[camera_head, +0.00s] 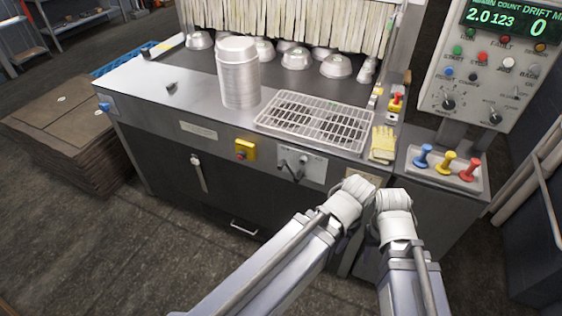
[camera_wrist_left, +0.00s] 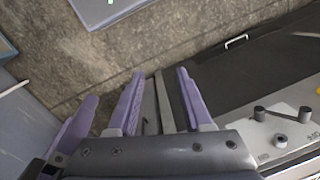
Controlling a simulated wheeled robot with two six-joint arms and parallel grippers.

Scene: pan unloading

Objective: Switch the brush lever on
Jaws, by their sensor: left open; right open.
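A pale switch plate (camera_head: 300,167) with two small dark levers (camera_head: 292,166) is on the machine's front face. It also shows at the right of the left wrist view, with a dark lever (camera_wrist_left: 284,111). I cannot read the labels, so I cannot tell which lever is the brush one. My left gripper (camera_head: 354,190) is right of and nearer than the plate; its open purple fingers (camera_wrist_left: 160,75) are empty in the left wrist view, apart from the lever. My right gripper (camera_head: 392,198) is beside the left one; its fingers are mostly hidden in the head view.
A pan stack (camera_head: 239,80) and a wire rack (camera_head: 315,120) stand on the machine top. A yellow button box (camera_head: 245,149) is left of the plate. Blue, yellow and red knobs (camera_head: 446,162) are at the right, below a control box (camera_head: 480,75). Floor in front is clear.

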